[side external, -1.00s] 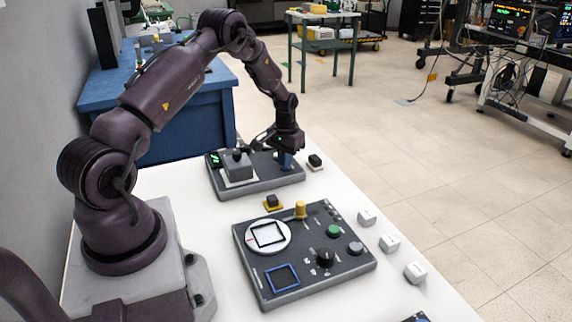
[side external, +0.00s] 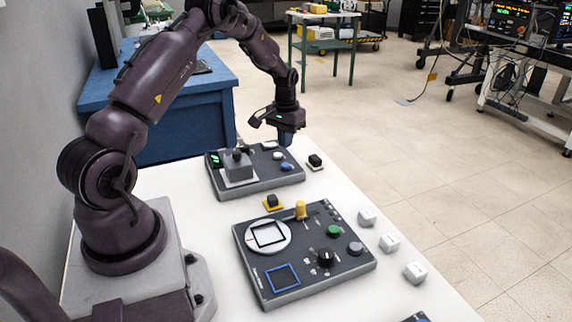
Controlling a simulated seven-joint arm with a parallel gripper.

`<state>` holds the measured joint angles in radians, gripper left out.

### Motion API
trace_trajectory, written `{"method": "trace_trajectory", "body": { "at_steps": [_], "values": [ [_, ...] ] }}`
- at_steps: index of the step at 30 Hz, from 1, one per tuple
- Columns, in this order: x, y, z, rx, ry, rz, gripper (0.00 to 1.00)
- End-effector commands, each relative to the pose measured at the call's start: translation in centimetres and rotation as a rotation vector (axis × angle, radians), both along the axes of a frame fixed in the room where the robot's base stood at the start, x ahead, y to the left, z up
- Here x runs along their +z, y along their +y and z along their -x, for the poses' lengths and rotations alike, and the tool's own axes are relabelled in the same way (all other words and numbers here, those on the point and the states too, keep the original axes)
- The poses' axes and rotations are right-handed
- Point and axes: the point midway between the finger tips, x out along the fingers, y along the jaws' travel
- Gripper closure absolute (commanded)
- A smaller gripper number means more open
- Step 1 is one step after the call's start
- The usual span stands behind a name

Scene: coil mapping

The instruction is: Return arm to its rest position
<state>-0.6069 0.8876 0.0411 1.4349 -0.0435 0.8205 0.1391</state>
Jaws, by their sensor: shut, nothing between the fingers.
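My gripper (side external: 285,140) is at the end of my arm, above the back right part of the far device (side external: 245,187). It is shut, with nothing in it, and sits clear of the device. The far device is a dark panel with a grey block (side external: 239,167) on a light plate, a green display (side external: 215,158), a blue button (side external: 286,166) and white buttons.
A nearer panel (side external: 348,268) carries a white round dial, a blue square outline, a yellow knob (side external: 300,209) and other knobs. Several white cubes (side external: 390,243) line the right table edge. A black block (side external: 315,161) and a yellow-based block (side external: 272,203) stand nearby.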

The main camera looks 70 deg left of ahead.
Motion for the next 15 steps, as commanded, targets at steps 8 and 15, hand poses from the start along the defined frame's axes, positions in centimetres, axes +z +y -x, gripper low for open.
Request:
{"method": "trace_trajectory", "body": {
  "at_steps": [8, 15],
  "values": [
    [-0.1, -0.1, 0.1, 0.012, 0.006, 0.003, 1.0],
    [1.6, -3.9, 3.4, 0.022, 0.07, 0.049, 1.0]
  ]
}}
